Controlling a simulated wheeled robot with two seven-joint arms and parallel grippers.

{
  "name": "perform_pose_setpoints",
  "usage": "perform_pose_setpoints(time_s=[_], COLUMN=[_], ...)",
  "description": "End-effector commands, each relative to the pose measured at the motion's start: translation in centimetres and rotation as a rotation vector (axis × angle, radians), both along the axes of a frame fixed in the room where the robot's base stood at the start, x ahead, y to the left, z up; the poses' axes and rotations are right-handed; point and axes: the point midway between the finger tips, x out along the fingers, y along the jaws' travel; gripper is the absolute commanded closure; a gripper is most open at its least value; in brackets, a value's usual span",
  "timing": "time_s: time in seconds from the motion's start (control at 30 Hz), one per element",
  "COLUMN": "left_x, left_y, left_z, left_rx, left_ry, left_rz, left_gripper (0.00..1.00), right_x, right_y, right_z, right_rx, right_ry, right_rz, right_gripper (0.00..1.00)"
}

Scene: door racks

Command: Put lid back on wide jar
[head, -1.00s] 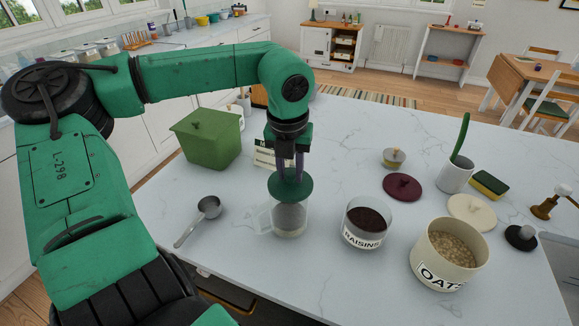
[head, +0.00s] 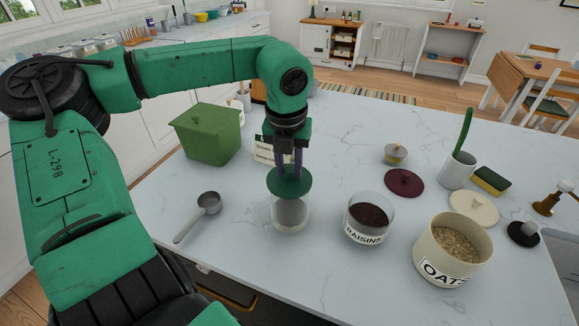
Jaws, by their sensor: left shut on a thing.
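My left gripper (head: 287,170) points straight down and is shut on a dark green round lid (head: 291,186). The lid is level at the mouth of a clear glass jar (head: 290,217) with grey contents and a handle on its left. Whether the lid touches the rim cannot be told. A wide glass jar labelled RAISINS (head: 368,222) stands open to the right, with a maroon lid (head: 404,183) lying behind it. A wide cream jar labelled OATS (head: 447,258) stands open at the front right, with a cream lid (head: 474,208) lying behind it. My right gripper is not in view.
A green bin (head: 208,140) stands behind on the left, and a metal scoop (head: 202,214) lies left of the glass jar. A small lidded pot (head: 395,154), a white crock (head: 457,172), a sponge (head: 491,180) and a dark knobbed thing (head: 523,234) stand right. A small card (head: 266,150) stands behind the gripper.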

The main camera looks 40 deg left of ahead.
Motion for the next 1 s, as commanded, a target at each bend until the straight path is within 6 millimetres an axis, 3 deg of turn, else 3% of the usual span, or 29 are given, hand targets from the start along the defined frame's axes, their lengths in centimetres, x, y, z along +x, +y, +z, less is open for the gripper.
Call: perform_pose_setpoints(time_s=[1.0], left_x=[0.07], left_y=[-0.11], left_z=[0.0], left_rx=[0.0], left_ry=[-0.001], left_rz=[0.0], left_gripper=[1.0], right_x=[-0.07], right_y=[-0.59], right_z=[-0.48], right_rx=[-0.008], right_ry=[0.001], right_rz=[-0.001], right_gripper=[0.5])
